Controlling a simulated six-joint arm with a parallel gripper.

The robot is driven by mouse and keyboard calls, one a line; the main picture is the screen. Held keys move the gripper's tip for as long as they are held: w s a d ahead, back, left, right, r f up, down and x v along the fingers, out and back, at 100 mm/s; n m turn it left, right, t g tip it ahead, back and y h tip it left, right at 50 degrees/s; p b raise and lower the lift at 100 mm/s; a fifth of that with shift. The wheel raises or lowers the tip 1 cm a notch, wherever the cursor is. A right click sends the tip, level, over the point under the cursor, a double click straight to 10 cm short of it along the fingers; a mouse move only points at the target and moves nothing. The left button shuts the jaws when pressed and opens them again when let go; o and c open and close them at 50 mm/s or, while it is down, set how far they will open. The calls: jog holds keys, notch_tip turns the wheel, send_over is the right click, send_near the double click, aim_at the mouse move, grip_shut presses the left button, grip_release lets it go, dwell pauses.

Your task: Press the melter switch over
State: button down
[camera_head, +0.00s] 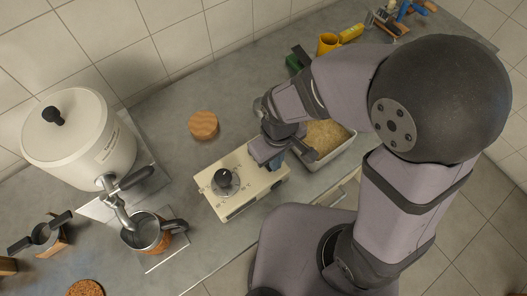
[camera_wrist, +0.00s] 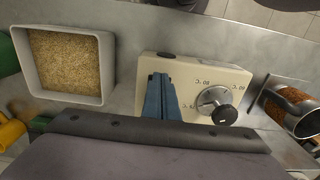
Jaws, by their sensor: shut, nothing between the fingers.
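The melter's control box (camera_head: 232,198) is a cream box on the counter, with a black dial (camera_head: 226,180) on its top. In the head view my gripper (camera_head: 277,164) is over the box's right end and the switch is hidden.
A white honey tank (camera_head: 80,140) with a tap stands at left, above a metal jug (camera_head: 143,232). A round wooden disc (camera_head: 203,124) lies behind the box. A tray of grain (camera_wrist: 105,70) sits beside the box. Yellow and green items (camera_head: 328,43) stand at the back.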

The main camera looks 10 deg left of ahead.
jog(key=shift+f+b, duration=0.4)
jog(key=shift+f, duration=0.25)
jog(key=shift+r+p, duration=0.3)
jog(key=shift+p, duration=0.15)
notch_tip(320, 180, up, 8)
jog(key=p, duration=0.7)
jog(key=shift+p, duration=0.4)
jog(key=d+r+m+b, duration=0.2)
jog(key=d+m, duration=0.7)
jog(key=d, duration=0.8)
jog(key=shift+d+r, duration=0.15)
jog(key=shift+r, duration=0.5)
jog(key=shift+w, duration=0.1)
